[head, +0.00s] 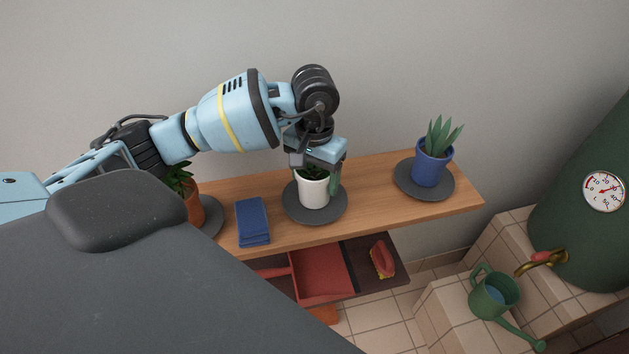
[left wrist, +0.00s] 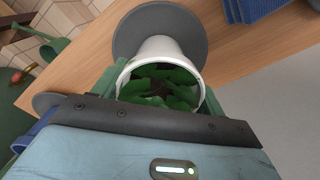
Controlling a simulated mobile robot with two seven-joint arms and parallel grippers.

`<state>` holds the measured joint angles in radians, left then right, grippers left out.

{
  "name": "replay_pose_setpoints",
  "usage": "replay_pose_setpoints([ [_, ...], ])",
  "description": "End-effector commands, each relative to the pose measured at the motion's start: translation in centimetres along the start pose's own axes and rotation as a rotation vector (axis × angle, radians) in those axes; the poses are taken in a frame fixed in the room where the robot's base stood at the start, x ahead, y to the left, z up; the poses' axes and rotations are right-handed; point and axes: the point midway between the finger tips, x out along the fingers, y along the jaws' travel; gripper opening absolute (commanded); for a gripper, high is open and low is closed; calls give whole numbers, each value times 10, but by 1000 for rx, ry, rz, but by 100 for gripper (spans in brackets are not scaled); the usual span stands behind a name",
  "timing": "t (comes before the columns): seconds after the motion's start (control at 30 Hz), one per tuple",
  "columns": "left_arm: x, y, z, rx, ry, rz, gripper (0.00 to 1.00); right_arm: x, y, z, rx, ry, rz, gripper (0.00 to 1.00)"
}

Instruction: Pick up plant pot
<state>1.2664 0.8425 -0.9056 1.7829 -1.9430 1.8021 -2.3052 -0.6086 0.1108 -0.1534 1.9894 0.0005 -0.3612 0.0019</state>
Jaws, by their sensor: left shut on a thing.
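A white plant pot (head: 313,191) with a green plant stands on a round dark grey saucer (head: 337,210) in the middle of the wooden shelf. My left gripper (head: 318,172) comes down over it from above and is shut on the pot. In the left wrist view the pot's white rim (left wrist: 150,50) and green leaves (left wrist: 160,88) show between the jaws, with the saucer (left wrist: 130,30) beyond. The gripper hides part of the plant. My right gripper is not in view.
A blue pot (head: 430,163) with a spiky plant stands on a saucer to the right.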

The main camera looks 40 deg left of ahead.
Motion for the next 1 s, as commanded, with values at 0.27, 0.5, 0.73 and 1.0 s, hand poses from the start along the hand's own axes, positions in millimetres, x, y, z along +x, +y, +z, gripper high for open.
replay_pose_setpoints([
  [0.27,-4,0,0,0,2,1,39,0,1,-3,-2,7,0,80],
  [0.5,-26,0,-1,-1,4,2,39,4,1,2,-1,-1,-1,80],
  [0.73,-37,0,32,3,0,-1,39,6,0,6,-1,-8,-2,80],
  [1.0,-42,1,91,3,0,-2,39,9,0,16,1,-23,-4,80],
])
